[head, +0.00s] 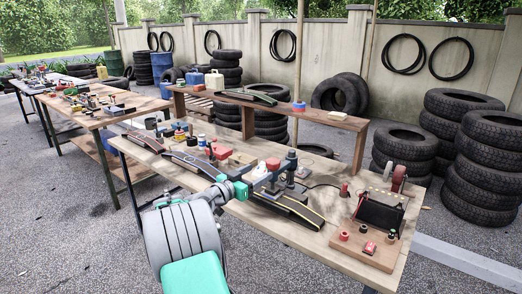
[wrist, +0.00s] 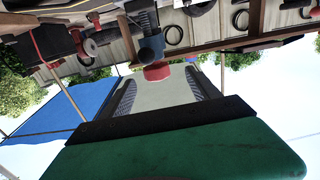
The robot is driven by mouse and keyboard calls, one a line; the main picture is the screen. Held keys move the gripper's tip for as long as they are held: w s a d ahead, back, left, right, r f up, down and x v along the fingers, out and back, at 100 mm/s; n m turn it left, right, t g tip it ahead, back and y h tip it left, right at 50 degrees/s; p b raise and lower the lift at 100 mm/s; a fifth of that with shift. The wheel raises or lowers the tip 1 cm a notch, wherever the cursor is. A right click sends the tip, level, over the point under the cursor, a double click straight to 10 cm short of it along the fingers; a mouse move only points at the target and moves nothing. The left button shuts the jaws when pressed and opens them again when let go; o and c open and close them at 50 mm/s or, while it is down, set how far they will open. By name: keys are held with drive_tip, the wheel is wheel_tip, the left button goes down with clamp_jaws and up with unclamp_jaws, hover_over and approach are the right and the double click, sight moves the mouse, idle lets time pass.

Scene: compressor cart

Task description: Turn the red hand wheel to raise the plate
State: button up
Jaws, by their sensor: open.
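The red hand wheel (head: 272,164) sits at the top of a dark press with an upright post (head: 292,163) near the middle of the bench. It also shows in the wrist view (wrist: 157,71), just ahead of the gap between my fingers, with a dark block behind it. My gripper (head: 252,187) is open, at the left side of the press. In the wrist view, its two dark finger pads (wrist: 160,84) stand apart with nothing gripped between them. Contact with the wheel cannot be made out. The press's plate is too small and covered to tell clearly. A black strip with a yellow line (head: 296,210) lies at the press.
The wooden bench (head: 240,151) carries a board with a black device (head: 380,215) and red parts at right, and jars and tools at left. A raised wooden shelf (head: 337,118) stands along the back. Tyre stacks (head: 485,165) stand beyond.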

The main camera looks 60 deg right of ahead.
sight(268, 166)
drive_tip(key=d, duration=0.2)
drive_tip(key=s+d, duration=0.1)
drive_tip(key=d, duration=0.2)
drive_tip(key=s+d, duration=0.1)
drive_tip(key=d, duration=0.2)
drive_tip(key=shift+s+d+r+p, duration=0.15)
drive_tip(key=shift+s+r+p, duration=0.05)
drive_tip(key=shift+r+p, duration=0.1)
drive_tip(key=shift+c, duration=0.4)
drive_tip(key=c, duration=1.3)
